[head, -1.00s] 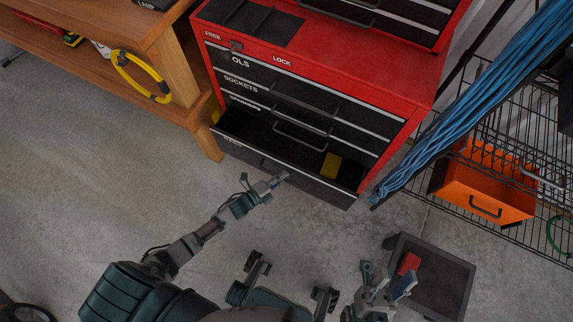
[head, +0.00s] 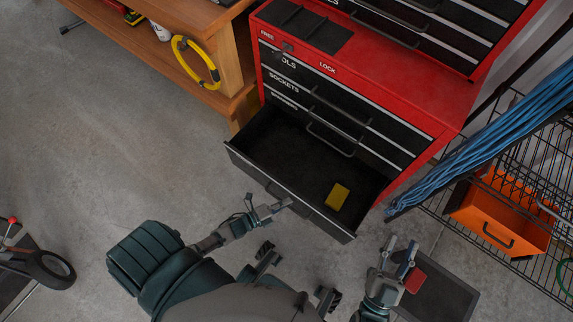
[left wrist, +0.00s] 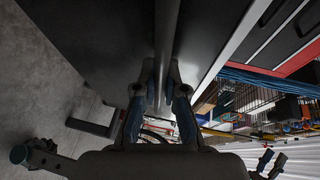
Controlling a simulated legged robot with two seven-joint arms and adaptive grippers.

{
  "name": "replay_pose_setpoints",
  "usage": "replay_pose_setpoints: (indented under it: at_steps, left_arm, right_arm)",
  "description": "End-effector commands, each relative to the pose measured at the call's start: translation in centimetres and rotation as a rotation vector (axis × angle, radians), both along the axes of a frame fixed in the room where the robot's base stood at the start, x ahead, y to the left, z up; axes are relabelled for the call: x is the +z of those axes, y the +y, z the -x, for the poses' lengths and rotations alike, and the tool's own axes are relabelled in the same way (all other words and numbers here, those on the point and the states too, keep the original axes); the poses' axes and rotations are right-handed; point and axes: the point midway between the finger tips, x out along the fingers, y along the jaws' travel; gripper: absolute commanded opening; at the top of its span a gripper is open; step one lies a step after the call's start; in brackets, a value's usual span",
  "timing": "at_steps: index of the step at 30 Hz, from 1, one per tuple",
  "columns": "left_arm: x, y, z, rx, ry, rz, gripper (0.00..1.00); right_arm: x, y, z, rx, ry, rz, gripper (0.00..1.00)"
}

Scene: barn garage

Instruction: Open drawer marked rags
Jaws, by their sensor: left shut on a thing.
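The bottom drawer (head: 262,183) of the red tool chest (head: 400,72) is pulled well out and tilts across the head view. A yellow block (head: 337,196) lies inside it near the front. I cannot read a rags label on its front. My left gripper (head: 287,204) is at the drawer front, shut on its bar handle. The left wrist view shows the handle (left wrist: 166,40) between the fingers (left wrist: 163,85). My right gripper (head: 402,251) is open, right of the drawer and apart from it.
A red object (head: 415,281) shows beside my right gripper, over a dark tray or cart (head: 445,300). Wooden shelving (head: 215,50) stands left of the chest. A wire rack with an orange box (head: 490,228) and blue cables (head: 490,135) is at right.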

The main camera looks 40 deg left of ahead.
Motion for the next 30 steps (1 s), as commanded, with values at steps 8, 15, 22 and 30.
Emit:
replay_pose_setpoints:
  at_steps: [8, 15, 22, 30]
  left_arm:
    - [-0.5, -0.4, 0.4, -0.005, 0.013, 0.000, 0.22]
    - [-0.3, -0.2, 0.2, -0.003, 0.006, 0.000, 0.36]
    - [-0.1, 0.3, 1.1, -0.001, 0.005, 0.000, 0.36]
    - [0.8, 2.5, 6.1, -0.002, 0.009, -0.001, 0.36]
  right_arm:
    - [-0.1, 0.1, 0.0, 0.000, 0.001, 0.001, 0.40]
    - [-0.1, 0.1, 0.0, 0.000, 0.001, 0.001, 0.40]
    - [0.1, 0.1, 0.1, 0.001, -0.004, -0.001, 0.40]
    - [0.1, 0.1, 0.1, 0.000, -0.003, 0.000, 0.40]
